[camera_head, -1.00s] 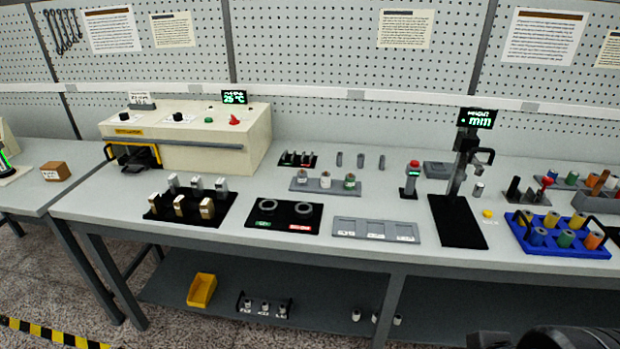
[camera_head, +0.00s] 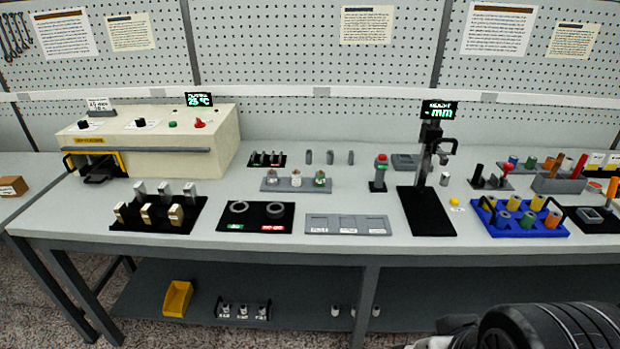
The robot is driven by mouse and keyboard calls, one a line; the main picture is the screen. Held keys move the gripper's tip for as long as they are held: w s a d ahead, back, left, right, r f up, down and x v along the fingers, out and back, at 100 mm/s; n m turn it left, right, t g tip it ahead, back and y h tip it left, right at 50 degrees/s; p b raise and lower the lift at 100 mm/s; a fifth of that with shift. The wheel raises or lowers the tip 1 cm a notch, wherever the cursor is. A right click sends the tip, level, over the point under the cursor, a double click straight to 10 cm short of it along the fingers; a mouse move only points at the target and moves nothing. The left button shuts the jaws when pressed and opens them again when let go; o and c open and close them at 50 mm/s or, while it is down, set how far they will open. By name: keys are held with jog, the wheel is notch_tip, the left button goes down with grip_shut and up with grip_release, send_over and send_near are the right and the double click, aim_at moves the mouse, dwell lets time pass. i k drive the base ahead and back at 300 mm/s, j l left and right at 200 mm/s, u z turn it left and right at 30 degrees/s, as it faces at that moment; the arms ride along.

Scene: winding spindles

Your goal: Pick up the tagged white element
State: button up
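A small pale cylinder (camera_head: 445,179) stands beside the height gauge (camera_head: 428,190). On the lower shelf, a black rack (camera_head: 243,317) holds several pale pieces with white labels, and a few loose pale cylinders (camera_head: 336,310) stand to its right. My gripper's fingers are not in view; only dark rounded parts of my arm show at the bottom right.
A black mat (camera_head: 257,226) with two rings and a grey three-slot tray (camera_head: 347,232) lie near the front edge. A blue rack (camera_head: 535,229) with coloured spools stands right. A cream oven-like box (camera_head: 155,140) stands left. A yellow bin (camera_head: 178,298) sits below.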

aim_at(296, 176)
jog(key=i+j, duration=1.1)
jog(key=j, duration=0.2)
jog(key=i+j, duration=0.55)
jog(key=j+z, duration=0.05)
jog(key=j, duration=0.05)
